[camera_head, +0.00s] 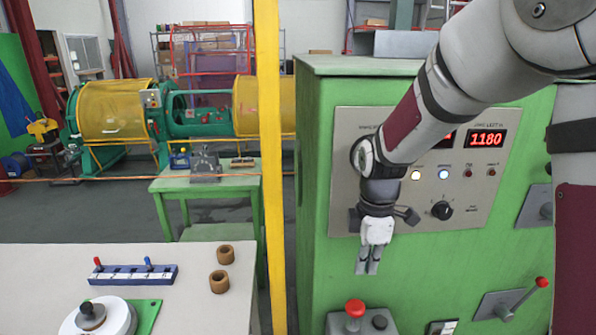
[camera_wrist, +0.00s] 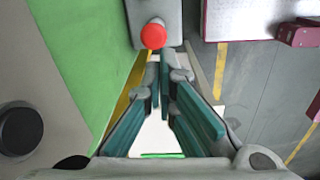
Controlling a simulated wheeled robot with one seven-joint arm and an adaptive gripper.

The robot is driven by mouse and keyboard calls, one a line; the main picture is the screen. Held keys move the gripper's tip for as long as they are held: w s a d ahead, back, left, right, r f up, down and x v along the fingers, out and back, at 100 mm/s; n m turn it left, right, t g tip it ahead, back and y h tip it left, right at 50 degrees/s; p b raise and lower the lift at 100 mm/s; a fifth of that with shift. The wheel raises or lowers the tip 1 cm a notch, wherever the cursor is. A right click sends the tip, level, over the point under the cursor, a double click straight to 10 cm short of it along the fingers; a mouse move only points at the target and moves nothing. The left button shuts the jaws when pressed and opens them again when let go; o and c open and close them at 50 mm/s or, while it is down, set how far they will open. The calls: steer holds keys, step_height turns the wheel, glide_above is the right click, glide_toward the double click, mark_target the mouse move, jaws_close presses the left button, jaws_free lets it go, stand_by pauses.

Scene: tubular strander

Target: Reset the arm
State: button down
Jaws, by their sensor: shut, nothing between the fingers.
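My arm reaches in from the upper right in the head view and bends down in front of the control panel. My gripper (camera_head: 368,268) hangs pointing down before the green cabinet (camera_head: 320,200), with its fingers together and nothing in them. In the wrist view my gripper (camera_wrist: 160,65) shows its teal fingers meeting at the tips. A red push button (camera_head: 355,308) is below the gripper on a grey box; the red button also shows beyond the fingertips in the wrist view (camera_wrist: 153,36). My gripper is apart from it.
The control panel (camera_head: 345,185) has lit lamps, a black knob (camera_head: 442,210) and red displays, partly hidden by my arm. A red-tipped lever (camera_head: 541,283) juts out at right. A yellow post (camera_head: 270,150) stands left of the cabinet. A pale table (camera_head: 190,310) holds small parts.

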steer(key=s+r+m+t, duration=0.2)
steer(key=s+r+m, duration=0.6)
steer(key=s, duration=0.2)
steer(key=s+d+r+m+t, duration=0.1)
steer(key=s+r+m+t, duration=0.2)
steer(key=s+r+m, duration=0.5)
steer(key=s, duration=0.3)
steer(key=shift+d+r+m, duration=0.15)
steer(key=shift+d+m, duration=0.1)
steer(key=shift+m, duration=0.15)
steer(key=shift+s, duration=0.1)
